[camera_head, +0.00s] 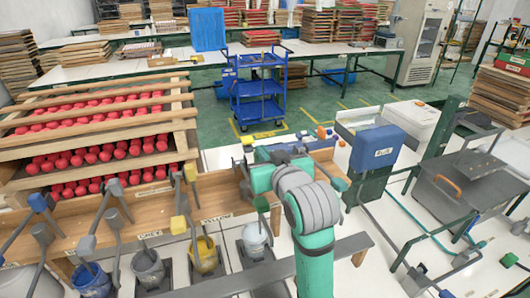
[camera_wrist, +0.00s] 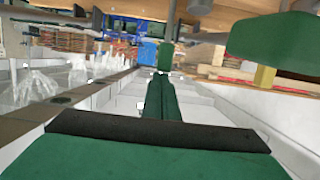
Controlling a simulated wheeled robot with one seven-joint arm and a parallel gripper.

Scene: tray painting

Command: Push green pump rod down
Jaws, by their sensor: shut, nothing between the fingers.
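A green pump-rod head (camera_head: 262,204) stands just left of my grey and green arm in the head view, above a bucket with pale contents (camera_head: 254,238). In the wrist view, my gripper (camera_wrist: 160,78) has its two dark green fingers together with nothing between them. A green block on a rod (camera_wrist: 185,56) shows just beyond and right of the fingertips, with no clear contact. A larger green block (camera_wrist: 275,45) is close to the camera at upper right; which block is the pump rod's head I cannot tell. In the head view my fingers are hidden by my arm.
Other pump rods with blue (camera_head: 38,202), grey (camera_head: 86,246) and yellow (camera_head: 178,225) heads stand to the left, near blue (camera_head: 92,280) and yellow (camera_head: 204,254) paint buckets. A wooden rack (camera_head: 100,98) of red pieces stands behind. A blue box (camera_head: 377,147) is at right.

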